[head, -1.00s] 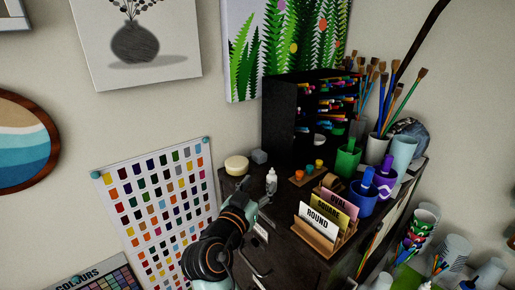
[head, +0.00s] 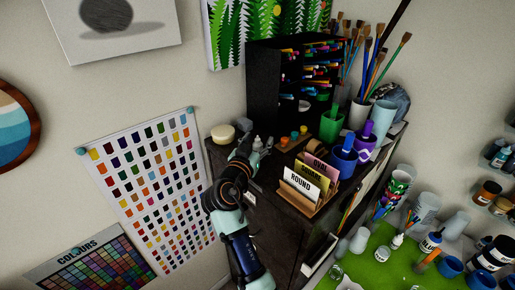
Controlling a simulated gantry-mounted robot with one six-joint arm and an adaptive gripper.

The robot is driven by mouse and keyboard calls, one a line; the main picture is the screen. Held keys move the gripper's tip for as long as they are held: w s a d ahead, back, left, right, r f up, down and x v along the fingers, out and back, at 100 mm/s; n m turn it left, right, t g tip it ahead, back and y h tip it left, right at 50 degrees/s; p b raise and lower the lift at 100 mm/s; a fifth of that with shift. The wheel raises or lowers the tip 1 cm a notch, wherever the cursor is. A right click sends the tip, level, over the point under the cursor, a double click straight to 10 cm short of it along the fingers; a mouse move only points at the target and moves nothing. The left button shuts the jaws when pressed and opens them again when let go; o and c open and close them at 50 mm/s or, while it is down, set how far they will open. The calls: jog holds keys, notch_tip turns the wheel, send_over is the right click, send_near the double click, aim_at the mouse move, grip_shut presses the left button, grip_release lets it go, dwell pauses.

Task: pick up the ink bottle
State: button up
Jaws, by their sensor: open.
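A small white bottle with a narrow tip, which looks like the ink bottle (head: 257,144), stands on the dark cabinet top near its left side in the head view. My gripper (head: 254,156) is open at the bottle, with its fingers reaching toward it from the front. The fingers hide the bottle's lower part. I cannot tell whether they touch it.
A cream round tub (head: 222,133) and a grey cube (head: 244,125) stand behind left. Small colored pots (head: 294,135) are close on the right.

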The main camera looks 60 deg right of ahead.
jog(key=c, duration=1.2)
jog(key=shift+o, duration=0.2)
jog(key=shift+r, duration=0.1)
notch_tip(320, 180, up, 20)
jog(key=b, duration=0.2)
notch_tip(320, 180, up, 5)
jog(key=p, duration=0.4)
